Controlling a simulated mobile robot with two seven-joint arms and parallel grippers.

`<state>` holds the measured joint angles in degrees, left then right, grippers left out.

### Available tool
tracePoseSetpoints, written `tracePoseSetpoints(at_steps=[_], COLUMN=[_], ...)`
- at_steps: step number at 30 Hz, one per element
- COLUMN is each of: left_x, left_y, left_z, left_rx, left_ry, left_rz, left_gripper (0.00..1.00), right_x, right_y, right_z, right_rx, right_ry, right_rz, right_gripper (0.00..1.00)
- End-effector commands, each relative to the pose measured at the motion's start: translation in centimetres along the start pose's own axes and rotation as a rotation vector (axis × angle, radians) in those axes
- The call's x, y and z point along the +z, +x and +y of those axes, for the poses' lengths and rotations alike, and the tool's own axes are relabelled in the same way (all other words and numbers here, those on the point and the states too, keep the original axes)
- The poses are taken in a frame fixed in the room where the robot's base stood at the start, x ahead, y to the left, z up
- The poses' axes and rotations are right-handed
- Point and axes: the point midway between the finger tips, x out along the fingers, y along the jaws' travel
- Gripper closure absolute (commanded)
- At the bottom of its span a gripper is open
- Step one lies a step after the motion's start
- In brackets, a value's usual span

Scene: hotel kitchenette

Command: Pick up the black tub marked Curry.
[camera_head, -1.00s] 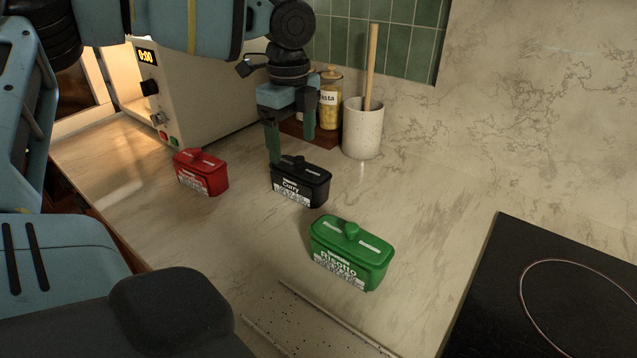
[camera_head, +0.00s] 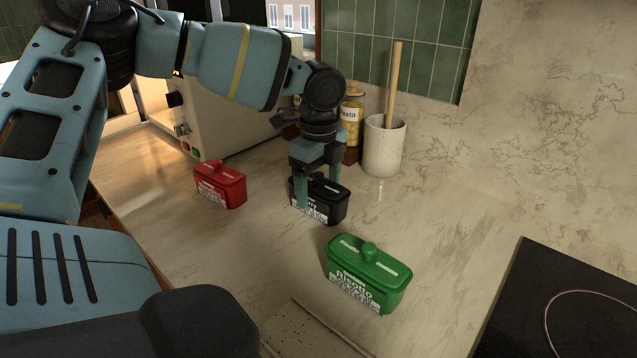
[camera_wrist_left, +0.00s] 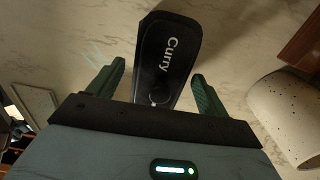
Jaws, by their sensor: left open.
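The black tub marked Curry (camera_head: 334,206) stands upright on the counter, between the red tub and the green tub. My left gripper (camera_head: 318,190) points down at it, open, with one finger in front of the tub and the other at its far side, partly hidden. In the left wrist view, the black lid lettered Curry (camera_wrist_left: 171,48) lies between the two spread fingers of the gripper (camera_wrist_left: 158,70), with a gap on each side. The fingers' height along the tub is hard to tell. My right gripper is not in view.
A red tub (camera_head: 220,187) stands left and a green Risotto tub (camera_head: 367,277) in front right. A speckled crock (camera_head: 383,147) with a wooden handle and a pasta jar (camera_head: 351,118) stand behind. A white oven (camera_head: 225,120) is back left; a black hob (camera_head: 560,310) is right.

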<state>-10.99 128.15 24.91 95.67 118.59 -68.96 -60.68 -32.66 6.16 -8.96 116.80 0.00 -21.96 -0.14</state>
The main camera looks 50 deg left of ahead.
Motion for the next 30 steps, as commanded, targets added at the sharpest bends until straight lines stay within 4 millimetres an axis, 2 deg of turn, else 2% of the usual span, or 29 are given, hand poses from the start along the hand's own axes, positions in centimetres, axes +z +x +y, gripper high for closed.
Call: tracePoseSetpoints(at_steps=[3,11,14,24,25,30], left_x=[0.03,0.03,0.03,0.03,0.01,0.02], left_y=[1.15,1.42,1.41,1.38,1.33,1.31], left_z=[0.05,0.05,0.04,0.04,0.01,0.0], left_rx=[0.002,0.001,0.001,0.0,-0.001,-0.001], left_ry=[0.0,0.0,0.0,0.0,0.0,0.0], left_rz=[0.0,0.0,0.0,0.0,0.0,0.0], left_gripper=[0.22,0.22,0.32,0.77,0.79,0.79], right_x=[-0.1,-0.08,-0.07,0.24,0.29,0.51], right_y=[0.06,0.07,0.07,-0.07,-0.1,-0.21], right_z=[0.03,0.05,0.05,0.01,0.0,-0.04], right_rx=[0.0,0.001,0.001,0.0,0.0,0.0], right_ry=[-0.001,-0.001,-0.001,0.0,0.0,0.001], right_rz=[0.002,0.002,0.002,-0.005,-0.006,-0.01], right_gripper=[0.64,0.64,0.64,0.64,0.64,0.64])
